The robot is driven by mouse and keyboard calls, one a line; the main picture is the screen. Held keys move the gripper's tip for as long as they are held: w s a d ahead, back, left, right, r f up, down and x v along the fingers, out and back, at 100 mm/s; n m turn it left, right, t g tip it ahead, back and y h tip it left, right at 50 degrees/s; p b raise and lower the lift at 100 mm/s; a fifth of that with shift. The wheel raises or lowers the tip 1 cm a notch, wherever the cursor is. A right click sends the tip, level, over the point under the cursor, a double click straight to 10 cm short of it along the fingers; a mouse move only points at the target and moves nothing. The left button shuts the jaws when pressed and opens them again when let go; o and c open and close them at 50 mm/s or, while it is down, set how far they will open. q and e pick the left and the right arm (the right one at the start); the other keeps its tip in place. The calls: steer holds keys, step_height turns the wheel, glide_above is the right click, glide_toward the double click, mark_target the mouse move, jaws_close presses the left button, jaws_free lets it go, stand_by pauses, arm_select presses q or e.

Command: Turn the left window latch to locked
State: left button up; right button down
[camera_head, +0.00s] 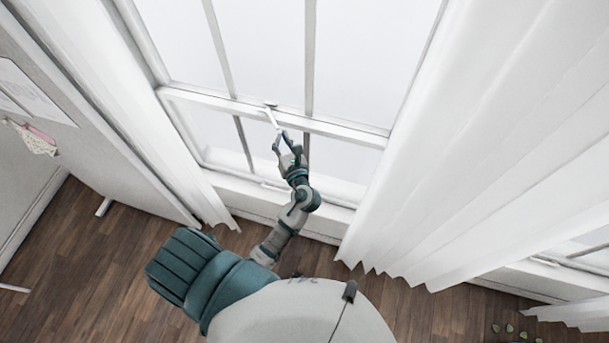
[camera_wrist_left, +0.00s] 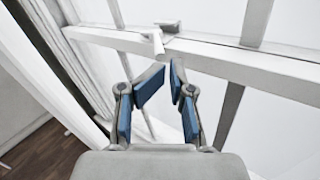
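The left window latch (camera_head: 271,115) is a small white lever on the horizontal sash rail. In the head view it points from the rail toward my left gripper (camera_head: 281,137). In the left wrist view the latch lever (camera_wrist_left: 158,44) sticks out toward the camera from its base on the rail. My left gripper (camera_wrist_left: 168,72) has its blue-padded fingers parted by a narrow gap, with nothing seen between them. The lever's end is just beyond the fingertips; I cannot tell whether they touch. My right gripper is not in view.
The white window frame (camera_head: 349,131) has vertical bars around the latch. White curtains hang at the left (camera_head: 128,105) and right (camera_head: 468,125). A grey board (camera_head: 95,125) stands at the far left. Part of another window (camera_head: 585,255) shows at the lower right.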

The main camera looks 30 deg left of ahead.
arm_select(q)
steer(key=w+d+p+v, duration=0.1)
steer(key=p+v, duration=0.2)
steer(key=v, duration=1.2)
steer(key=shift+w, duration=0.25)
stand_by(0.4)
steer(key=shift+p, duration=0.3)
